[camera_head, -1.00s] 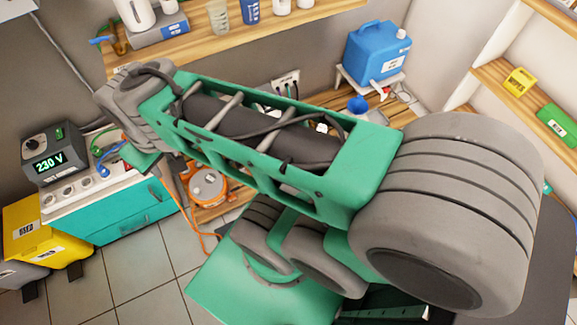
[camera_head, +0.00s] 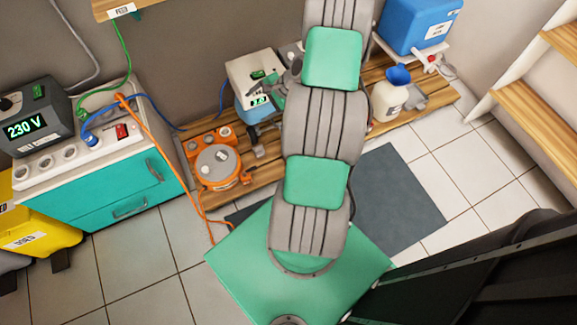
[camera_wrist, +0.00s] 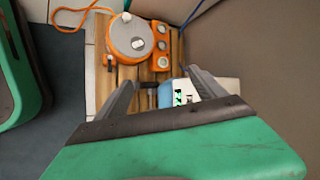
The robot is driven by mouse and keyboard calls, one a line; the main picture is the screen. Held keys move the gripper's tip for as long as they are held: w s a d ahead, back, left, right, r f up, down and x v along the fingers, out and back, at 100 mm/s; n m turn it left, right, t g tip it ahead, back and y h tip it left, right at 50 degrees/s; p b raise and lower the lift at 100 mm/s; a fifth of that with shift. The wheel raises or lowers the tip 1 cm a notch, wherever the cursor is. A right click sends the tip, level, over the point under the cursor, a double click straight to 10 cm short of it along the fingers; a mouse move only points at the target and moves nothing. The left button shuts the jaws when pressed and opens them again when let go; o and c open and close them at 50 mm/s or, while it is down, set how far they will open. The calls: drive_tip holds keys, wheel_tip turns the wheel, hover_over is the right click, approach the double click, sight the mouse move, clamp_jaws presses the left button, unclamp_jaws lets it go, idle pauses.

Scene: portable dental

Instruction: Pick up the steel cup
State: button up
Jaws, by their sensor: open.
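I cannot make out a steel cup in either view now. My gripper (camera_wrist: 160,80) is open in the wrist view, its two grey fingers apart with nothing held between them. It points down at the low wooden shelf (camera_wrist: 128,77). Small dark parts show beyond the fingertips, too small to tell. A white-and-blue device with a green display (camera_wrist: 212,88) is partly behind the right finger. In the head view my arm hides the middle of the shelf and most of the gripper.
An orange unit with a round grey lid (camera_head: 218,166) stands on the shelf, also in the wrist view (camera_wrist: 133,38). A white bottle with a blue funnel (camera_head: 391,98) and a blue canister (camera_head: 418,25) are right. A teal cabinet (camera_head: 110,195) is left, with cables running from it.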

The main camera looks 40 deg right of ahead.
drive_tip(key=s+d+f+m+t+h+b, duration=0.1)
drive_tip(key=f+m, duration=0.5)
drive_tip(key=f, duration=0.6)
drive_tip(key=s+d+f+m+t+h+b, duration=0.2)
drive_tip(key=s+f+m+b, duration=0.4)
drive_tip(key=f, duration=0.5)
drive_tip(key=s+d+f+m+t+h+b, duration=0.1)
drive_tip(key=s+d+f+m+t+b, duration=0.2)
drive_tip(key=f, duration=0.9)
drive_tip(key=shift+s+d+f+m+t+h+b, duration=0.2)
drive_tip(key=shift+s+d+m+b, duration=0.3)
drive_tip(key=shift+d+m+b, duration=0.2)
drive_tip(key=shift+s+d+f+m+t+h+b, duration=0.1)
drive_tip(key=shift+s+d+m+t+b, duration=0.1)
drive_tip(key=shift+s+d+m+b, duration=0.4)
drive_tip(key=shift+w+f+m, duration=0.25)
drive_tip(key=shift+w+m, duration=0.05)
drive_tip(key=shift+m, duration=0.1)
drive_tip(key=b+x, duration=0.3)
drive_tip(key=x, duration=0.4)
drive_tip(key=shift+w+b, duration=0.15)
drive_tip(key=shift+b, duration=0.15)
drive_tip(key=shift+r, duration=0.1)
drive_tip(key=shift+c, duration=0.6)
drive_tip(key=c, duration=1.4)
